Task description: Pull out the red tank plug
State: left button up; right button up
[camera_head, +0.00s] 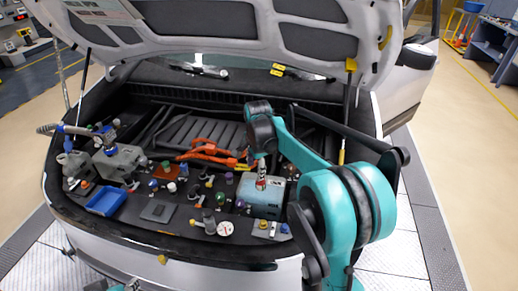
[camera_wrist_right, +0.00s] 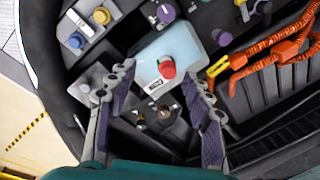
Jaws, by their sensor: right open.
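The red tank plug (camera_wrist_right: 167,69) sits on top of the light blue coolant tank (camera_wrist_right: 180,42), seen near the middle of the wrist view. The tank also shows in the head view (camera_head: 262,197), right of the centre of the engine bay. My right gripper (camera_wrist_right: 159,73) is open, pointing down over the tank, with its fingertips apart on either side of the plug in the wrist view. Whether they reach down to the plug's height I cannot tell. In the head view the right hand (camera_head: 262,172) largely hides the plug.
Orange cables (camera_head: 208,150) lie behind and left of the tank. Several coloured caps and knobs crowd the bay around it. A blue tray (camera_head: 106,201) is at the left, a dial gauge (camera_head: 225,228) in front. The raised hood (camera_head: 220,25) hangs over the back.

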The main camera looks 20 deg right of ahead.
aim_at(261, 182)
jog(key=w+d+f+m+p, duration=0.1)
jog(key=w+d+f+m+g+p, duration=0.1)
jog(key=w+d+m, duration=0.1)
jog(key=w+d+f+m+p, duration=0.1)
jog(key=w+m, duration=0.1)
jog(key=shift+w+d+g, duration=0.1)
jog(key=shift+d+g, duration=0.05)
jog(key=shift+g, duration=0.15)
jog(key=shift+w+f, duration=0.1)
jog(key=shift+f, duration=0.2)
pick_arm(q)
jog(key=r, duration=0.1)
jog(key=r+b, duration=0.1)
jog(key=r, duration=0.1)
jog(key=shift+s+d, duration=0.1)
jog(key=shift+s, duration=0.1)
pick_arm(e)
notch_tip(261, 182, down, 8)
jog(key=shift+d+r, duration=0.1)
jog(key=shift+r, duration=0.15)
jog(key=shift+c, duration=0.3)
grip_shut()
jog(key=c, duration=0.7)
grip_release()
jog(key=shift+c, duration=1.3)
pick_arm(q)
jog(key=shift+r, duration=0.25)
pick_arm(e)
jog(key=shift+r, duration=0.4)
